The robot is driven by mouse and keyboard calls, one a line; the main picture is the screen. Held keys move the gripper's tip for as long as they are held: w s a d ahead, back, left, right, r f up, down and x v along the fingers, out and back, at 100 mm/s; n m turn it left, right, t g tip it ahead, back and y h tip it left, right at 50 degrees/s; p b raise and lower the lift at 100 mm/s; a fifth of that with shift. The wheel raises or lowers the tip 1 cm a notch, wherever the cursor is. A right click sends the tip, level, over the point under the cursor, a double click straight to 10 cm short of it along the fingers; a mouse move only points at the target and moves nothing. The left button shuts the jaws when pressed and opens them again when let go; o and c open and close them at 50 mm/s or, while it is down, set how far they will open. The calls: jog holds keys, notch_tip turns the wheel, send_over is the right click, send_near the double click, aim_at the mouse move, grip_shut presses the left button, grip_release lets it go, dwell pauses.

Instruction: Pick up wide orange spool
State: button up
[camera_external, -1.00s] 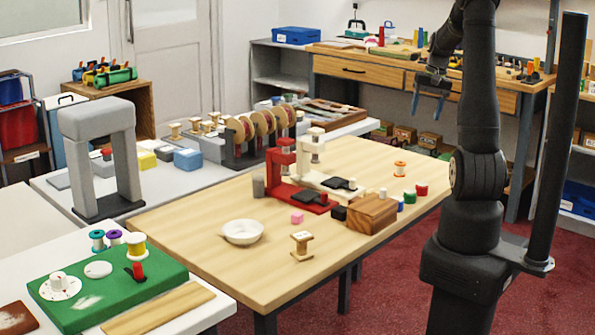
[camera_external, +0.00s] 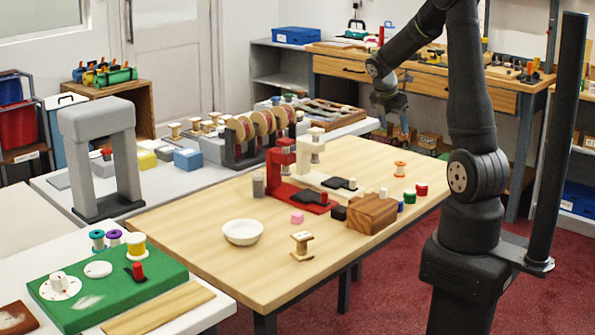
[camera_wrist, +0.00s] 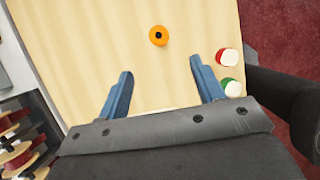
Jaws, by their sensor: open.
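The orange spool (camera_external: 400,168) stands upright on the wooden table (camera_external: 240,275), near its far right corner. In the wrist view the orange spool (camera_wrist: 158,36) shows from above, ahead of the fingers and roughly between their lines. My gripper (camera_wrist: 166,82) is open and empty, with its two blue fingers apart. In the external view my gripper (camera_external: 402,128) hangs above and beyond the spool, clear of it. Its fingertips are small and hard to make out there.
A red spool (camera_external: 421,189) and a green spool (camera_external: 410,196) stand close to the orange one. A wooden block (camera_external: 372,214), a red sewing-machine-like stand (camera_external: 283,180) and a white bowl (camera_external: 243,232) are further left. Bare tabletop surrounds the orange spool on its left.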

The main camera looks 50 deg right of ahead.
aim_at(400, 163)
jog(key=x, duration=1.1)
jog(key=shift+f, duration=0.15)
jog(key=shift+a+x, duration=0.15)
jog(key=shift+x, duration=1.2)
jog(key=shift+a+x, duration=0.15)
jog(key=shift+x, duration=1.15)
jog(key=shift+w+f, duration=0.1)
jog(key=shift+w, duration=0.1)
jog(key=c, duration=1)
jog(key=shift+c, duration=0.2)
